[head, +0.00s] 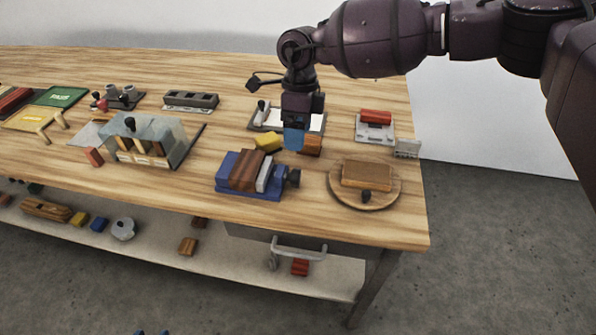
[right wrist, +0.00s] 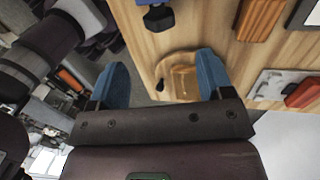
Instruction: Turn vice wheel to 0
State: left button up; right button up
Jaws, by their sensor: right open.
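The blue vice (head: 228,187) stands near the table's front edge in the head view, with a brown block and a grey piece on its top. Its dark wheel (head: 293,177) is on its right side. In the right wrist view the wheel (right wrist: 158,18) is at the top, with a bit of the blue vice (right wrist: 140,2). My right gripper (head: 294,141) is open and empty, pointing down, above and behind the wheel in the picture; its two blue fingers (right wrist: 163,80) stand wide apart. Two blue tips of my left gripper (head: 151,332) show apart at the bottom edge. Any wheel marking is too small to read.
A round wooden board (head: 345,199) with a block is right of the vice. A yellow block (head: 268,141) and an orange block (head: 311,146) lie behind it. A clear-fronted box (head: 172,135) stands left. A drawer handle (head: 300,250) sticks out below the tabletop.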

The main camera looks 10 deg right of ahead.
aim_at(296, 169)
jog(key=x, duration=0.9)
jog(key=shift+a+f+b, duration=0.1)
jog(key=shift+f+b, duration=0.15)
jog(key=shift+b, duration=0.1)
jog(key=shift+s+f, duration=0.2)
jog(key=shift+f, duration=0.4)
